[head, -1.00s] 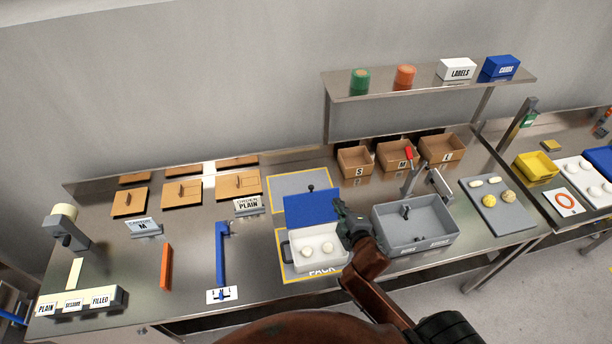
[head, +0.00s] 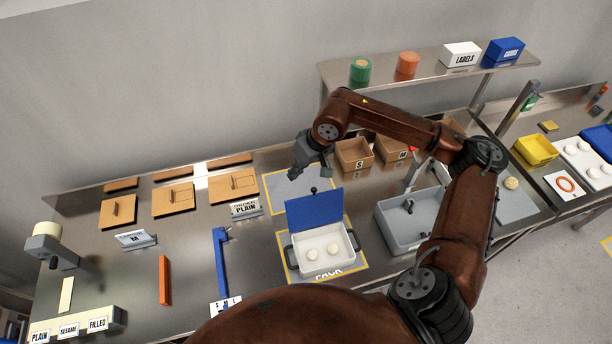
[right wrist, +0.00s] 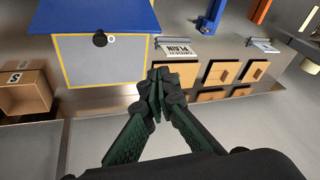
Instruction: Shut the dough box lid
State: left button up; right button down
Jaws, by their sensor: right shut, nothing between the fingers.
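The dough box (head: 298,255) is a white tray on the yellow-edged PACK mat, with two pale dough balls (head: 322,252) inside. Its blue lid (head: 314,218) stands open, raised along the back edge, with a dark knob (head: 313,190) at its top. The lid also shows in the right wrist view (right wrist: 95,14), with its knob (right wrist: 99,39) below it. My right gripper (head: 294,176) is behind and above the lid, apart from it, over the grey rear mat. In the right wrist view its green-padded fingers (right wrist: 158,78) meet at the tips, empty. My left gripper is not in view.
A grey sink-like bin (head: 385,232) stands right of the dough box. Cardboard boxes marked S (head: 354,155) and M are behind it. An ORDER PLAIN sign (head: 245,209) and a blue bar tool (head: 220,262) stand to the left. A shelf (head: 425,72) hangs at the back.

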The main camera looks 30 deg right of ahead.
jog(key=w+d+h, duration=0.1)
jog(key=d+h, duration=0.1)
jog(key=d, duration=0.3)
notch_tip(320, 180, down, 8)
jog(key=w+n+p, duration=0.1)
jog(key=w+p, duration=0.2)
jog(key=s, duration=0.1)
jog(key=s+p, duration=0.2)
jog(key=s, duration=0.1)
jog(key=shift+d+f, duration=0.15)
jog(key=shift+d, duration=0.1)
jog(key=shift+s, duration=0.1)
